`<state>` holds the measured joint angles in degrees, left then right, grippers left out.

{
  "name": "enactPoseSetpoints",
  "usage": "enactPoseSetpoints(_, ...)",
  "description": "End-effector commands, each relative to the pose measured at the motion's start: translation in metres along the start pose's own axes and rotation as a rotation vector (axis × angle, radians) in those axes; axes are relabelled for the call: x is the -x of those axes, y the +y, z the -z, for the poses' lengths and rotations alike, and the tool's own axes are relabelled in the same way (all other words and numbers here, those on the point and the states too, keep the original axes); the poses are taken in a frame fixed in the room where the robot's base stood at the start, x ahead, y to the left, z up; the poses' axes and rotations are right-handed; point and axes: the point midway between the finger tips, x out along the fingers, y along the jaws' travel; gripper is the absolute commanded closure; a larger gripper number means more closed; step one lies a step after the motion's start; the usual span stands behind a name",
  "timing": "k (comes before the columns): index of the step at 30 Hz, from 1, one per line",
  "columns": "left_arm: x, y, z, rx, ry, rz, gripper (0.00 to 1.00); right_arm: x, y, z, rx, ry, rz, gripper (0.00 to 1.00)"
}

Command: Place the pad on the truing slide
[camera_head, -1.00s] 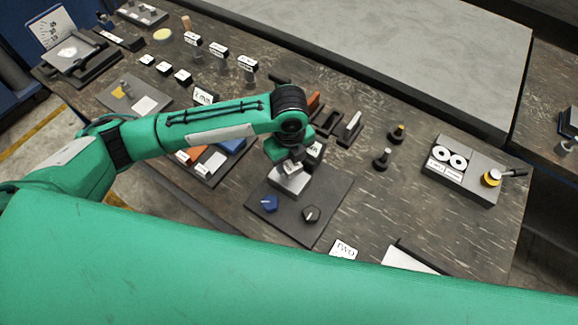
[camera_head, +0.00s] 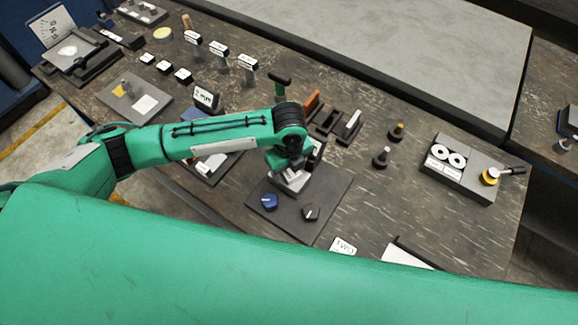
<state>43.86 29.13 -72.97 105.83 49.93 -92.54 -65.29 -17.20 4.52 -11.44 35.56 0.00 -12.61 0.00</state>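My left arm comes in from the left, and its gripper (camera_head: 291,172) points down over a grey, light-topped block (camera_head: 293,181) on a dark square plate (camera_head: 328,220). The wrist covers much of the block, and the fingertips are too small and hidden to show whether they are open or shut. Whether they touch the block is unclear. A blue knob (camera_head: 269,202) and a black knob (camera_head: 311,212) sit on the plate in front of the block. I cannot pick out the pad or the truing slide with certainty. My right gripper is out of view.
A grey block with two white rings (camera_head: 476,184) lies far right. A white "TWO" card (camera_head: 343,246) lies in front.

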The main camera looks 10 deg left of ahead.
Motion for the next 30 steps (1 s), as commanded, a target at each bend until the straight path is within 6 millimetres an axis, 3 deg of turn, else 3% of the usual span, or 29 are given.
enactPoseSetpoints(9,0.009,-0.001,-0.001,0.001,-0.001,0.002,0.37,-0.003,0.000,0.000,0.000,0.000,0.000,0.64)
enactPoseSetpoints(21,0.090,-0.001,0.000,0.000,-0.001,0.004,0.37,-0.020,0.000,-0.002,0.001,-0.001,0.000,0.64)
enactPoseSetpoints(30,0.121,0.000,0.000,0.001,0.000,0.000,0.37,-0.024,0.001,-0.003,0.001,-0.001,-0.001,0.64)
